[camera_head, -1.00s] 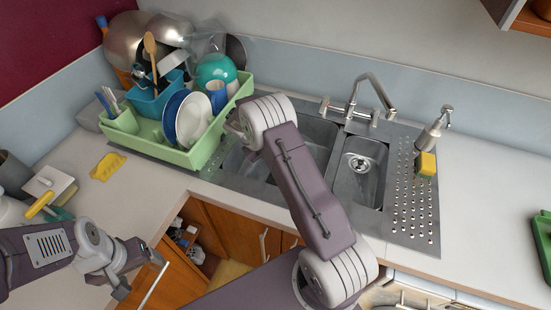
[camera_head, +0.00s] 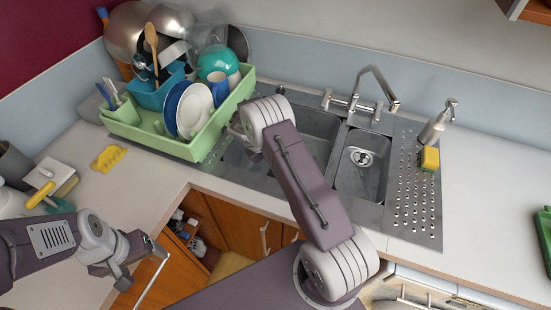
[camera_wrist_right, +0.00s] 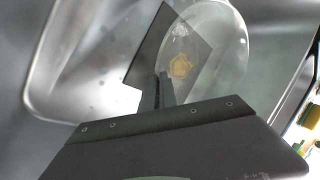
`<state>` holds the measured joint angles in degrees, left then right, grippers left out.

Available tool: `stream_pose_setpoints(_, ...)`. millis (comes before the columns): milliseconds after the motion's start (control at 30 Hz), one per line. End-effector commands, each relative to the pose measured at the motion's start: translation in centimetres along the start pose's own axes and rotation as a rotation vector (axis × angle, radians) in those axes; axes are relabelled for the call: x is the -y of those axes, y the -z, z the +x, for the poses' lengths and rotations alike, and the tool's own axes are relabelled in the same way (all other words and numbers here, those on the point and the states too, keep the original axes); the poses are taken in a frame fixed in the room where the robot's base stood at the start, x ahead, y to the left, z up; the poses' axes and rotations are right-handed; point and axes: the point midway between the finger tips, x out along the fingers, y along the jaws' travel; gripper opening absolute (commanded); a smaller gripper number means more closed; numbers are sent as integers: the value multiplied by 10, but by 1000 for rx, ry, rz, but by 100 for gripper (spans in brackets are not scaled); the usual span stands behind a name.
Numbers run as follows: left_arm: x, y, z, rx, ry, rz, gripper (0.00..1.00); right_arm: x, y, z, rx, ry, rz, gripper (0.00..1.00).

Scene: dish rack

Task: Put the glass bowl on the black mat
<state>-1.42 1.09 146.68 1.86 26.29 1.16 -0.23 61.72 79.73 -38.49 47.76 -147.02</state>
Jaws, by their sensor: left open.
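In the right wrist view a clear, rounded glass shape, which looks like the glass bowl (camera_wrist_right: 226,45), lies just beyond my right gripper (camera_wrist_right: 157,88). A yellowish patch shows through it. A dark, flat, square-cornered sheet (camera_wrist_right: 150,58) lies partly behind the glass; I cannot tell whether it is the black mat. The right fingers look narrow and close together, and whether they grip the rim is unclear. In the head view my right arm hides that gripper and the bowl. My left gripper (camera_head: 142,262) is open and empty, in front of the counter's inner corner.
The green dish rack (camera_head: 178,148), full of plates, pots and utensils, stands left of the steel sink (camera_head: 372,208). A yellow sponge (camera_head: 429,158) and soap dispenser (camera_head: 436,122) stand right of the tap (camera_head: 372,85). A yellow cloth (camera_head: 108,158) lies on the left counter. The right counter is mostly clear.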

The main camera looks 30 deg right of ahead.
Motion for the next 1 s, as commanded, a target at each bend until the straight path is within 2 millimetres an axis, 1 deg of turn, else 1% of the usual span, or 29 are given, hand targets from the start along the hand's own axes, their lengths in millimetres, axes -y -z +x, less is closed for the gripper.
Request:
stream_pose_setpoints(267, 0, 0, 0, 0, 0, 0, 78, 0, 0, 0, 1, 1, 0, 0)
stream_pose_setpoints(600, 0, 0, 4, 0, 0, 0, 78, -6, 0, 13, 1, 1, -1, 0)
stream_pose_setpoints(1000, 0, 0, 4, 0, 0, 0, 78, -7, 0, 13, 1, 1, 0, 0)
